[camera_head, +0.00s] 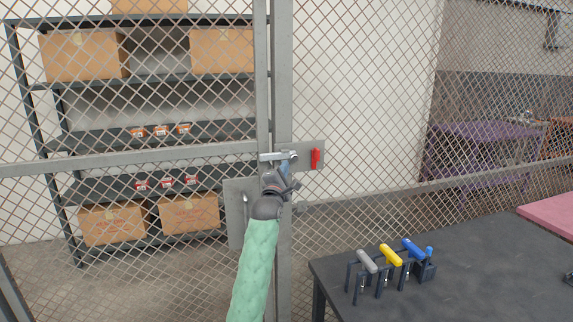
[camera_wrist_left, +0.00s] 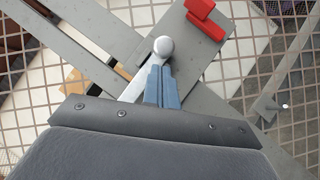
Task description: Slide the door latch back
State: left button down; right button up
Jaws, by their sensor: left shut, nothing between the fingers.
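The door latch (camera_head: 270,156) is a pale metal bolt with a round knob, lying across the gap between the mesh door's frame and the post. In the left wrist view the latch's round knob (camera_wrist_left: 163,46) sits at the tips of my left gripper (camera_wrist_left: 160,82). The blue-grey fingers are shut with nothing between them, close beside the bolt rod; I cannot tell whether they touch it. In the head view my left gripper (camera_head: 284,172) is just below the latch. A red block (camera_head: 315,158) is on the plate right of the latch; it also shows in the left wrist view (camera_wrist_left: 206,18). My right gripper is not in view.
A dark table (camera_head: 470,270) stands at the lower right, with a rack of grey, yellow and blue-handled tools (camera_head: 391,256). Behind the mesh, a shelf (camera_head: 150,77) holds cardboard boxes. A grey plate (camera_head: 235,212) is on the door below the latch.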

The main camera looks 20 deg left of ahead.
pick_arm(q)
jog(key=shift+w+d+r, duration=0.15)
jog(key=shift+w+d, duration=0.15)
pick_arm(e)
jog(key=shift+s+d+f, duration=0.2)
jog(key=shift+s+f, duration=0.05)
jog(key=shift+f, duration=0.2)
